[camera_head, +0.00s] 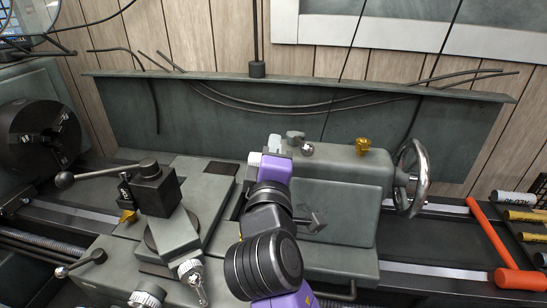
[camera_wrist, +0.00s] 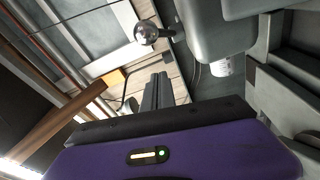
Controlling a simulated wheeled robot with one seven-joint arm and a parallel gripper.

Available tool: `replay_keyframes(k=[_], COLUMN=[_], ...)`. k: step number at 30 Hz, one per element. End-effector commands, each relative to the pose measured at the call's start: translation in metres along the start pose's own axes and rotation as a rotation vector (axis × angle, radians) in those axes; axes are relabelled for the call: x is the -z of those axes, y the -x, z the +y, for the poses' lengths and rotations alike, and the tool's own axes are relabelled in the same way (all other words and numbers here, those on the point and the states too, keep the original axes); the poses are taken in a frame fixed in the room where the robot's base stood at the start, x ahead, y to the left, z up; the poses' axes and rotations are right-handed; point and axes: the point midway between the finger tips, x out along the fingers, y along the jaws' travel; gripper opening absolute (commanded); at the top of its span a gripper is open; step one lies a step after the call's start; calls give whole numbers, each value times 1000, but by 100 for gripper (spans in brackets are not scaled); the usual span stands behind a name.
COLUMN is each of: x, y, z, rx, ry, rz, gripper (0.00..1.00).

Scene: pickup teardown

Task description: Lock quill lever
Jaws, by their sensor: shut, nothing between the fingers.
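The quill lever is a short lever with a silver ball knob (camera_head: 307,149) on top of the grey tailstock (camera_head: 345,169). In the wrist view its ball (camera_wrist: 146,32) is at the top centre, with a short dark stem towards the tailstock body (camera_wrist: 205,30). My gripper (camera_wrist: 163,78) is shut and empty, its dark fingers together. In that picture the fingertips lie below the ball, with a visible gap. In the head view my purple wrist stands at the tailstock's left end, and my fingers cannot be made out. A pale cylinder, apparently the quill (camera_wrist: 221,66), shows below the tailstock body.
A brass knob (camera_head: 363,145) and a handwheel (camera_head: 411,178) are on the tailstock's right part. The tool post (camera_head: 154,190) and chuck (camera_head: 42,135) are to the left. A red-orange hammer (camera_head: 492,240) lies at the right. The space above the tailstock is open.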

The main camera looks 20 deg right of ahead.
Motion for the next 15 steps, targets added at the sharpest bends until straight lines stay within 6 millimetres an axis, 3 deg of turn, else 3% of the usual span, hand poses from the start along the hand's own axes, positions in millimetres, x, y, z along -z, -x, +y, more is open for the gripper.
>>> replay_keyframes(k=[1,9,15], x=[-1,-32,-38], y=[-9,4,6], z=[2,0,0], rx=[0,2,-1], ry=[0,1,0], rz=[-2,-1,0], gripper=[0,0,0])
